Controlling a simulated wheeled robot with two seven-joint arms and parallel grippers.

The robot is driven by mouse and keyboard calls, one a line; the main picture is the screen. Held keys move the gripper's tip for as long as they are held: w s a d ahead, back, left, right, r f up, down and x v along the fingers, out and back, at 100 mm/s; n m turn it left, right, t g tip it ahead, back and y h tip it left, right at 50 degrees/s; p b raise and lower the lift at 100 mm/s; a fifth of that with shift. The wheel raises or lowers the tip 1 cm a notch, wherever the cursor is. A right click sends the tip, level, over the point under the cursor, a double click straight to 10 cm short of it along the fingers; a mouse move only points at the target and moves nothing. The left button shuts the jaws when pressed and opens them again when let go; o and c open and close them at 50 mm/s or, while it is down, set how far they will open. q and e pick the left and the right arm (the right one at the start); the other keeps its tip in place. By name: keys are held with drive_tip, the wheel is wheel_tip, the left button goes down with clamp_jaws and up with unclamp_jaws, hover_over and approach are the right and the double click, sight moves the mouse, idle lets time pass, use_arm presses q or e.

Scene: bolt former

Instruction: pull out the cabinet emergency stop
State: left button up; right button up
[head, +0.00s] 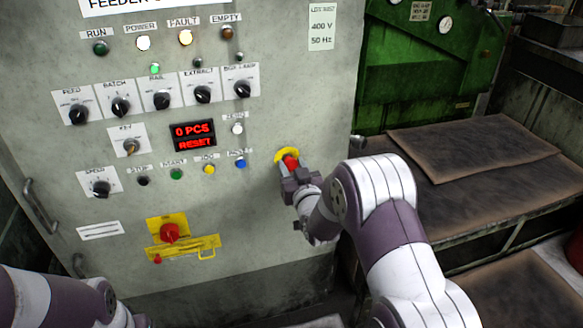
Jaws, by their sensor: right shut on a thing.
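The cabinet emergency stop (290,160) is a red mushroom button on a yellow round plate at the right side of the grey feeder cabinet's front. My right gripper (293,172) is at it, shut on the red button; its jaws hide the lower part of the button. My left arm shows at the bottom left, but its fingers are out of the picture.
The grey cabinet (270,100) carries lamps, several black knobs, small buttons and a red display (193,135) reading "0 PCS RESET". A red rotary switch (169,233) on yellow sits lower left. A green machine (400,60) and brown mats (460,145) lie to the right.

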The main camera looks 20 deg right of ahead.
drive_tip(key=o, duration=1.1)
drive_tip(key=shift+s, duration=0.15)
drive_tip(key=s, duration=1.2)
drive_tip(key=shift+s+d, duration=0.2)
drive_tip(key=shift+s, duration=0.2)
